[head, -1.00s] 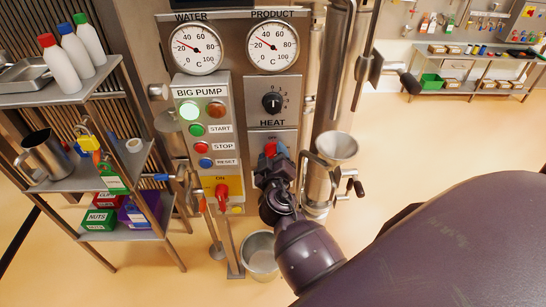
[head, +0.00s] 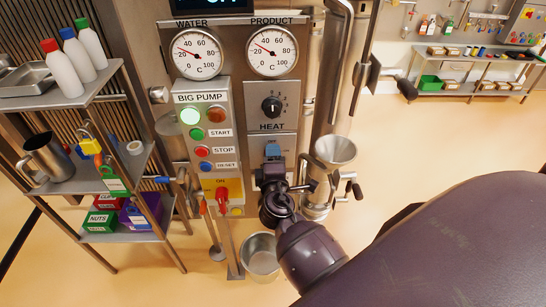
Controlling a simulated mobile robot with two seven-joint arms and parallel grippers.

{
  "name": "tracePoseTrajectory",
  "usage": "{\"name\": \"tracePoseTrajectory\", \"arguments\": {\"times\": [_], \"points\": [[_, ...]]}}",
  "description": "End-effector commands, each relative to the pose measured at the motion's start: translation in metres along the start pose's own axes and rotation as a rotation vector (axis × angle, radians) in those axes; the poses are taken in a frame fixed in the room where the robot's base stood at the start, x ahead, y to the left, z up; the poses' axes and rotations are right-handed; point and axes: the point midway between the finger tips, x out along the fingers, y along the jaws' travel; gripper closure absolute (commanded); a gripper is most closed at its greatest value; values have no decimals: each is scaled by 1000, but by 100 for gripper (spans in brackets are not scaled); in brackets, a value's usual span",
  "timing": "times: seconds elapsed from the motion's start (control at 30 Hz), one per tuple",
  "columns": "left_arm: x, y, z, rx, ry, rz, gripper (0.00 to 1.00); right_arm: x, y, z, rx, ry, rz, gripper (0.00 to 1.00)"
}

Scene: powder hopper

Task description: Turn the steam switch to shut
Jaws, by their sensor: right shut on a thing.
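The steam switch seems to be on the small steel plate (head: 288,143) under the HEAT dial; its label is not readable. My right gripper (head: 272,152) comes up from below with its blue fingertips over the middle of this plate. It is shut on the switch's red handle, which the fingers now hide, so I cannot tell which way the handle points. My left gripper is not in view.
Left of my gripper is the BIG PUMP panel (head: 203,98) with several buttons, and a red handle (head: 222,194) on a yellow plate below. A steel hopper (head: 336,150) stands close on the right. A bucket (head: 262,255) is on the floor.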

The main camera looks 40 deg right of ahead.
Motion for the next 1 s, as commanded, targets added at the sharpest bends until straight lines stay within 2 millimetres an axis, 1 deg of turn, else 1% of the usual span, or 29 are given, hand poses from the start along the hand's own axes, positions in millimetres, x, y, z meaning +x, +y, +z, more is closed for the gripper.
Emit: {"name": "tracePoseTrajectory", "arguments": {"times": [0.3, 0.87, 0.9, 0.97, 1.0], "points": [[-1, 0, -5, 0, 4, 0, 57, 0, 0, 0, -116, 1, -1, 72], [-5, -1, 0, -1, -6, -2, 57, 0, -1, 0, -137, 1, -1, 71], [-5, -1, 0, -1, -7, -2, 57, 0, -1, 0, -137, 1, -1, 41], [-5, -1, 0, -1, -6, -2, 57, 0, -1, 0, -136, 0, -1, 32], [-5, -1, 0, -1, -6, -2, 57, 0, -1, 0, -136, 0, -1, 26]]}}
